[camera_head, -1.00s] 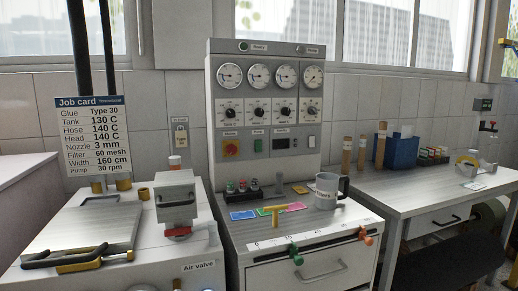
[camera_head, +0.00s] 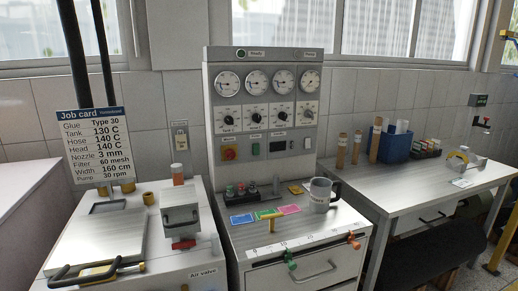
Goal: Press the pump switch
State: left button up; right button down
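The grey control panel (camera_head: 263,110) stands upright at the centre of the head view. Nothing covers this row. Neither of my grippers is in view.
Four-dial gauges aside, a grey mug (camera_head: 321,196), coloured cards (camera_head: 265,214) and a black block with buttons (camera_head: 240,191) sit on the ledge below the panel. A tank unit (camera_head: 100,235) stands left, a table (camera_head: 425,190) right. The space before the panel is clear.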

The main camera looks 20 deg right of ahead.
aim_at(256, 147)
jog(key=i+l, duration=0.3)
jog(key=i, duration=0.2)
jog(key=i+l+u, duration=0.1)
jog(key=i+l, duration=0.2)
jog(key=i, duration=0.15)
